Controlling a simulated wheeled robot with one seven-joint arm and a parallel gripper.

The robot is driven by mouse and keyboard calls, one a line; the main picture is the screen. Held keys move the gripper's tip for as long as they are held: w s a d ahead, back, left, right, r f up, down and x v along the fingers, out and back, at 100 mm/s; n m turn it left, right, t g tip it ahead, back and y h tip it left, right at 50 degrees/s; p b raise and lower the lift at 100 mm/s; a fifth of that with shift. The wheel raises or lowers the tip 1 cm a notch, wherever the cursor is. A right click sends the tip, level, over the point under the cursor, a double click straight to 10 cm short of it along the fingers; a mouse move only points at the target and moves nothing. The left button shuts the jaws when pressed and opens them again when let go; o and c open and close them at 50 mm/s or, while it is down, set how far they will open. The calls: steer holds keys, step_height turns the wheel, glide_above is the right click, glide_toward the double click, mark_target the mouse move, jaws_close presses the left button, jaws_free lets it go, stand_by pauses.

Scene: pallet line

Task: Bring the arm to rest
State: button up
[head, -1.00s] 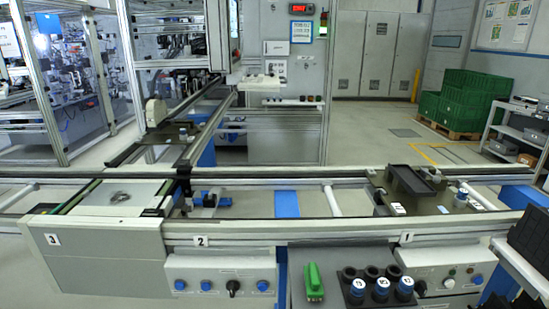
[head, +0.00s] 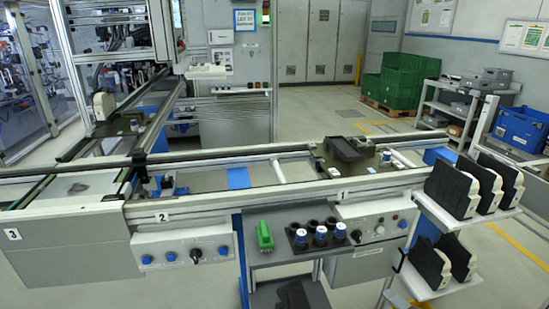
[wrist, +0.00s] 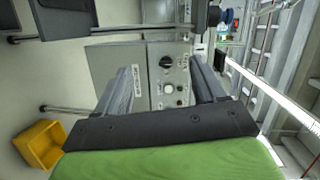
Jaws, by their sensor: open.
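My gripper (wrist: 165,78) shows only in the wrist view. Its two dark fingers stand wide apart, with nothing between them. Behind the gap, some way off, is a light grey control panel (wrist: 153,62) with a dark knob and small round buttons. No part of my arm shows in the head view.
The conveyor's front rail (head: 230,202) crosses the head view, with a dark carrier (head: 345,150) at the right. A shelf below holds a green object (head: 265,236) and blue-and-white cylinders (head: 320,236). Black parts (head: 452,190) fill a right-hand rack. A yellow bin (wrist: 40,144) shows in the wrist view.

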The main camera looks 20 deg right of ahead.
steer(key=w+a+r+n+g+y+p, duration=0.2)
steer(key=w+a+r+n+g, duration=0.3)
steer(key=a+r, duration=0.4)
steer(key=w+a+r+n+g+y+p, duration=0.25)
steer(key=a+r+n+g, duration=0.4)
steer(key=a, duration=0.45)
steer(key=s+a+r+n+h+p, duration=0.5)
steer(key=s+a+r, duration=0.7)
steer(key=r, duration=0.5)
steer(key=shift+s+a+r+t, duration=0.15)
steer(key=shift+s+a+t, duration=0.2)
steer(key=shift+s, duration=0.85)
